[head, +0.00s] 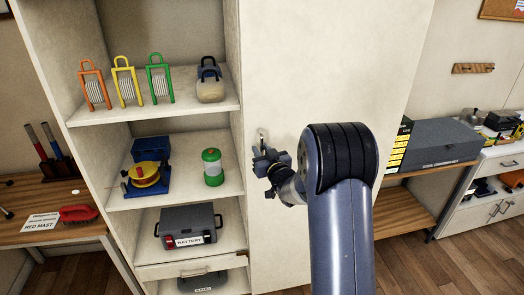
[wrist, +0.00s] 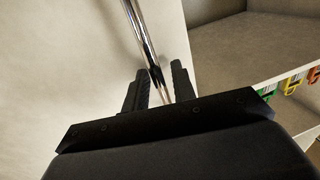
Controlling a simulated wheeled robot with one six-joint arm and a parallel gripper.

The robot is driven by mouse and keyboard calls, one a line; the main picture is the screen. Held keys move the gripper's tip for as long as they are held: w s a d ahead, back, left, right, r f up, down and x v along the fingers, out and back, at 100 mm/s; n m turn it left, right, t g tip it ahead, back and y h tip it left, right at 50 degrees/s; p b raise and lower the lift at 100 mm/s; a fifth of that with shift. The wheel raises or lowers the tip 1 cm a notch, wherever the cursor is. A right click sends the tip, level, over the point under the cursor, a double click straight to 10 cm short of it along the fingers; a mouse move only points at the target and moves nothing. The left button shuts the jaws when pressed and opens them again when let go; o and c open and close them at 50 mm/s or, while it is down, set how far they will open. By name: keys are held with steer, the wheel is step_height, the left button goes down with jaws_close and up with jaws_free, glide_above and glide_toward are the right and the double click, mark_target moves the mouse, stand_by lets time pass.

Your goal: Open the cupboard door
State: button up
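The cupboard door (head: 320,65) is a plain cream panel to the right of open shelves. It looks shut, flush with the cupboard front. A shiny metal bar handle (head: 262,138) stands upright near its left edge. My gripper (head: 268,160) is at the handle's lower part, in front of the door. In the wrist view, the handle (wrist: 140,38) runs down between the two dark fingers of my gripper (wrist: 159,83). The fingers stand apart with narrow gaps beside the bar. The bar's lower end is hidden behind the gripper body.
A wooden bench (head: 405,212) with a grey case (head: 438,143) stands right of the cupboard. Wood floor shows at the lower right.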

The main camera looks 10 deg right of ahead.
steer(key=shift+c, duration=0.2)
jaws_close()
steer(key=shift+s, duration=0.15)
